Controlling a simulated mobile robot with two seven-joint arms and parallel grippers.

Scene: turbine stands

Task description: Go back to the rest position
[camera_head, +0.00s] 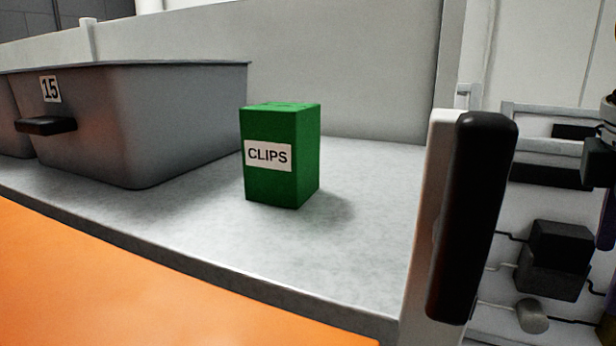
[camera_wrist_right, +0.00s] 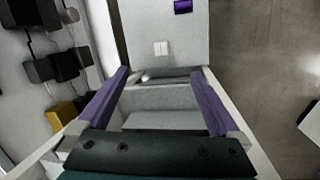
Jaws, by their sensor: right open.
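My right gripper (camera_wrist_right: 166,74) shows in the right wrist view. Its two purple fingers are spread wide apart, and it is open. Grey and pale surfaces show between the fingers, and nothing appears gripped. In the head view, a sliver of purple and dark parts sits at the far right edge; I cannot tell whether it is my right arm. My left gripper is in neither view. A green box labelled CLIPS (camera_head: 281,180) stands upright on the grey shelf (camera_head: 370,230), with no gripper touching it.
A grey bin marked 15 (camera_head: 150,125) stands left of the box. A white post with a black pad (camera_head: 468,215) rises at the shelf's right end. Dark blocks (camera_head: 555,262) hang beyond it. The wrist view shows open floor (camera_wrist_right: 262,75) at right.

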